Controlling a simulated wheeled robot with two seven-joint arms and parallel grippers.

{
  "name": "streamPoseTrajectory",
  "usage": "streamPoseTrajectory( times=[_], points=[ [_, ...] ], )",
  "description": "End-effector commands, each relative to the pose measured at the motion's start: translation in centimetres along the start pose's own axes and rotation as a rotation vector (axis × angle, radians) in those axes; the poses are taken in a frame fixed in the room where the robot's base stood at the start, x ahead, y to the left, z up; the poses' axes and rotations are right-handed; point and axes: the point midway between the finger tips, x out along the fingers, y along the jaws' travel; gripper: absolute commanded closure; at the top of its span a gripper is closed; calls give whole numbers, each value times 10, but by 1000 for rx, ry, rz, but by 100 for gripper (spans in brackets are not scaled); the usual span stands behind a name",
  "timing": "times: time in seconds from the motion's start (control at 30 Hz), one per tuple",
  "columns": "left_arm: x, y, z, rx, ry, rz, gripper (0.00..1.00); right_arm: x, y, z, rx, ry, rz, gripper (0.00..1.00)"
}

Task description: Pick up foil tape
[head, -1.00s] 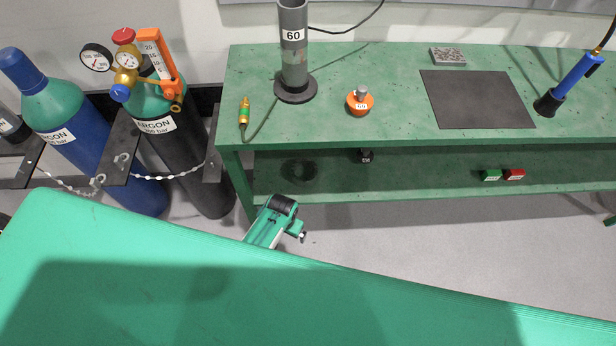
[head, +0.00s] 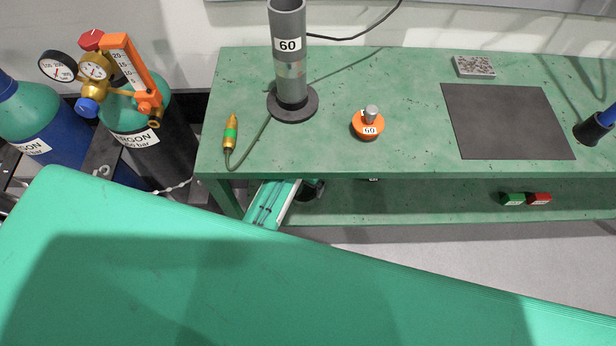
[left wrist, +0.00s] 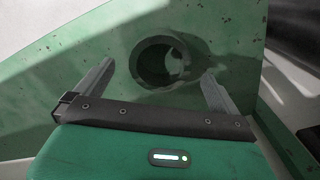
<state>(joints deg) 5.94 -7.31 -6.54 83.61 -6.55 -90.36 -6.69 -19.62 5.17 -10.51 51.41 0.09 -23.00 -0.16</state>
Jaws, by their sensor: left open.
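The foil tape appears to be the dark ring-shaped roll (left wrist: 194,60) on a green shelf in the left wrist view. Its round hole faces the camera. My left gripper (left wrist: 158,72) is open, with one finger on each side of the roll. The fingers look apart from it, and I cannot tell how far short of it they are. In the head view my left arm (head: 271,203) reaches under the bench top. My right gripper is not in view.
The green bench top (head: 400,80) overhangs the lower shelf (head: 400,205). On top stand a grey tube (head: 290,70) marked 60, an orange knob-like piece (head: 367,124), a torch-like tool (head: 230,135) and a dark mat (head: 510,120). Gas cylinders (head: 130,125) stand at left.

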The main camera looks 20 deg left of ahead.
Motion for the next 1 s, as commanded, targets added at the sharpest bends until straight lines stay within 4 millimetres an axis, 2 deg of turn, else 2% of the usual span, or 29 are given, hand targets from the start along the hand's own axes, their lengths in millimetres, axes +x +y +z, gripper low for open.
streamPoseTrajectory(
  times=[0.37, 0.67, 0.97, 1.0],
  points=[
    [33, -1, -4, 0, -2, 0, 0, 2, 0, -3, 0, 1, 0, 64],
    [71, -2, -10, 0, -2, 1, 0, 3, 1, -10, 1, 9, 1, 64],
    [75, -2, -10, 0, 0, 0, 0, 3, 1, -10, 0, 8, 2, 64],
    [75, -2, -10, 0, 0, 0, 4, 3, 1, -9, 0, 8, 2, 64]
  ],
)
